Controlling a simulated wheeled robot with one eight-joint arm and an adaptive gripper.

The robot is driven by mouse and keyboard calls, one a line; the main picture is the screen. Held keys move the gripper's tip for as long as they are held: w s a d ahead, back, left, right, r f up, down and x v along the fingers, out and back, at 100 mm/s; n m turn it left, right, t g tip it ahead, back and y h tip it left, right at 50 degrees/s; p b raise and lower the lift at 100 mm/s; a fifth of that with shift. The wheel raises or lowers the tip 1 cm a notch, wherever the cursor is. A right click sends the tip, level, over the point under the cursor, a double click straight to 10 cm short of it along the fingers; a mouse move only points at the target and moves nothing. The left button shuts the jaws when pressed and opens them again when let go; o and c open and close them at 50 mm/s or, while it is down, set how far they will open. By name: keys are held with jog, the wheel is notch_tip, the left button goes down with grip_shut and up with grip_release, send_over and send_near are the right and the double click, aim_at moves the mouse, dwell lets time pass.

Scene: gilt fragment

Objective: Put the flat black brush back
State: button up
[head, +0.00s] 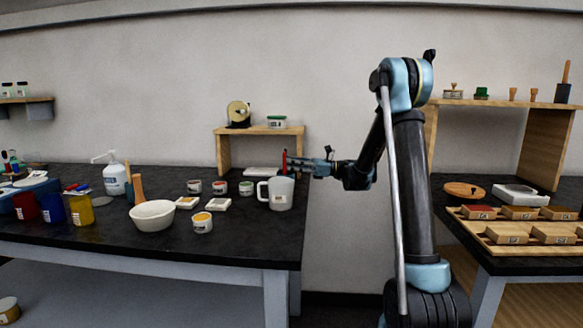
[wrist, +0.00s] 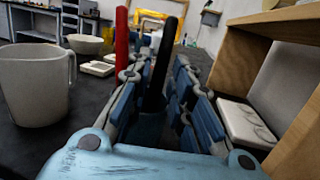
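A black handle (wrist: 163,62), likely the flat black brush, stands between my fingers in the wrist view, leaning slightly right. Its lower end is hidden among the fingers. My gripper (wrist: 160,85) looks open around it, a finger on each side; contact is not clear. In the head view my gripper (head: 300,167) reaches left over the table's right end, just behind the white mug (head: 281,193). A red handle (wrist: 122,38) stands upright just past my left finger. It also shows behind the mug in the head view (head: 285,160).
The mug (wrist: 35,88) is close on the left in the wrist view. A wooden shelf (wrist: 240,65) is close on the right, with a white tray (wrist: 245,122) beneath. A white bowl (head: 152,215) and several small jars stand further left.

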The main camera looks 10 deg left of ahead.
jog(key=shift+r, duration=0.1)
jog(key=v, duration=1.2)
jog(key=s+d+f+n+t+h, duration=0.2)
jog(key=s+d+n+h, duration=0.15)
jog(key=s, duration=0.65)
jog(key=s+d+f+n+t+h, duration=0.2)
jog(key=s+h, duration=0.3)
jog(key=s, duration=0.5)
jog(key=s+d+f+n+t+h, duration=0.1)
jog(key=s+d+f+n+h, duration=0.4)
jog(key=s+d+f, duration=0.2)
jog(key=s+d+f+n+t+h, duration=0.2)
jog(key=s+d+f+n+h, duration=0.2)
jog(key=s+d+f, duration=0.3)
jog(key=s+d+h, duration=0.1)
jog(key=s+d, duration=0.4)
jog(key=shift+s+f+n, duration=0.15)
jog(key=shift+f+n, duration=0.2)
jog(key=shift+d+h, duration=0.1)
jog(key=shift+h, duration=0.15)
